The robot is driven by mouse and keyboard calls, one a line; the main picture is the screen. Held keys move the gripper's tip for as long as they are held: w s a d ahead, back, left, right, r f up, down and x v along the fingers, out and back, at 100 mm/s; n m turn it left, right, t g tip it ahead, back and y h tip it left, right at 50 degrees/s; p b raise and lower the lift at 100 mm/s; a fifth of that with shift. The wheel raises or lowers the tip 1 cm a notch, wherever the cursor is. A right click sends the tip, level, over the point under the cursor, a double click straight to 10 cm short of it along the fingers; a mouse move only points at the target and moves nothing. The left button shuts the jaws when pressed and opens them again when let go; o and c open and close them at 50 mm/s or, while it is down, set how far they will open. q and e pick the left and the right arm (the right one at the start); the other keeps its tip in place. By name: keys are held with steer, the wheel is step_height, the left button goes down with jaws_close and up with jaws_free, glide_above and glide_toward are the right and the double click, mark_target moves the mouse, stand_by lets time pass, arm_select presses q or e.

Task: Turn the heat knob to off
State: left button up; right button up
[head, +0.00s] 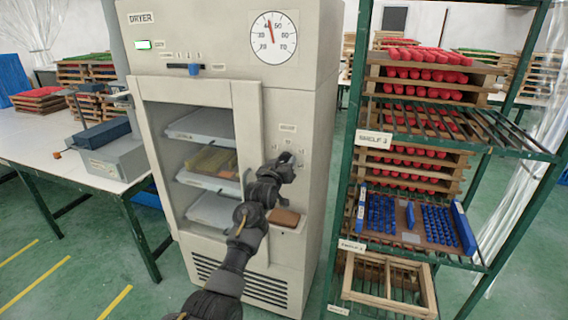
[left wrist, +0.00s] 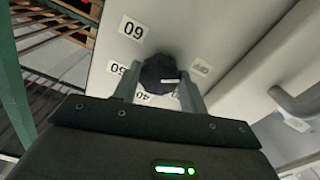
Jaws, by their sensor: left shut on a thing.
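The heat knob (left wrist: 158,74) is a dark round knob on the dryer's pale front panel, ringed by number labels such as 60, 50 and 40. My left gripper (left wrist: 157,92) has its fingers on both sides of the knob and is shut on it. In the head view my left gripper (head: 285,165) reaches the panel right of the dryer door and mostly hides the knob. The dryer (head: 230,85) has a dial gauge (head: 273,38) at the top, its needle near the top of the scale. My right gripper is not in view.
A blue slider (head: 194,69) sits on the dryer's upper panel. A brown block (head: 284,217) lies below my gripper. A green rack (head: 345,150) with trays of red and blue pieces stands close on the right. A white table (head: 60,135) is at left.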

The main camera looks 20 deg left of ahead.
arm_select(q)
steer(key=o, duration=1)
steer(key=shift+s, duration=0.1)
steer(key=s, duration=0.3)
steer(key=s+b, duration=0.1)
steer(key=s, duration=0.3)
steer(key=s+b, duration=0.1)
steer(key=s, duration=0.2)
steer(key=shift+s+a, duration=0.35)
